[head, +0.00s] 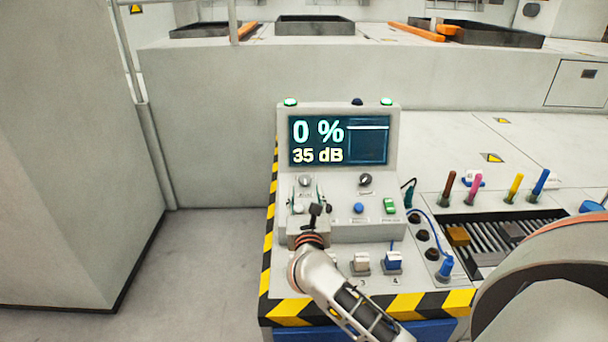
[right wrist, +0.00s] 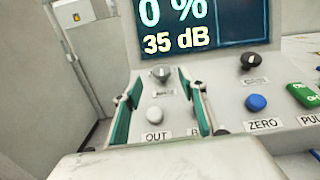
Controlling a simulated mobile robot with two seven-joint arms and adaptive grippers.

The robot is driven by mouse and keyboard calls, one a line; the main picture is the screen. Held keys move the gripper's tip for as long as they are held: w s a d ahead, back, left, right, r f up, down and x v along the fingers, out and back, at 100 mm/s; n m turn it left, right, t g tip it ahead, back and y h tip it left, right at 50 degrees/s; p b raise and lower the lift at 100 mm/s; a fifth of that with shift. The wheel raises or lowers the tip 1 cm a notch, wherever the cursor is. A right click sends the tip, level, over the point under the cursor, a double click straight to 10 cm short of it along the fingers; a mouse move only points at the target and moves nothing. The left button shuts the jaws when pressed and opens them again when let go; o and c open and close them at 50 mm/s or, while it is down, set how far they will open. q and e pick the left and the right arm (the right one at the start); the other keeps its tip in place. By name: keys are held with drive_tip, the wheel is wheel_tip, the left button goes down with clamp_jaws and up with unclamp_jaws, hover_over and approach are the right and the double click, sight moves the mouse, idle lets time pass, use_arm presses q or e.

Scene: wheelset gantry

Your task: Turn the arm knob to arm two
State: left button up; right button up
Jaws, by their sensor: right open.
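The control console shows two dark round knobs below its screen: a left knob (head: 305,181) and a right knob (head: 365,180). My right gripper (head: 307,193) is open and empty at the left knob. In the right wrist view the left knob (right wrist: 161,73) shows between the two green-padded fingers (right wrist: 159,80), beyond their tips, with no clear contact. The right knob (right wrist: 248,61) stands to the right of the fingers. My left gripper is out of view.
The screen (head: 338,141) reads 0 % and 35 dB. A white OUT button (right wrist: 154,115), a blue ZERO button (right wrist: 257,102) and a green switch (head: 389,206) sit below the knobs. Coloured-handled tools and a slotted rack (head: 495,240) lie to the right.

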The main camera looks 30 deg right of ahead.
sight(305, 178)
drive_tip(key=shift+w+d+f+m, duration=0.1)
drive_tip(key=shift+w+d+m, duration=0.3)
drive_tip(key=shift+w, duration=0.1)
drive_tip(key=x, duration=0.7)
drive_tip(key=c, duration=1.1)
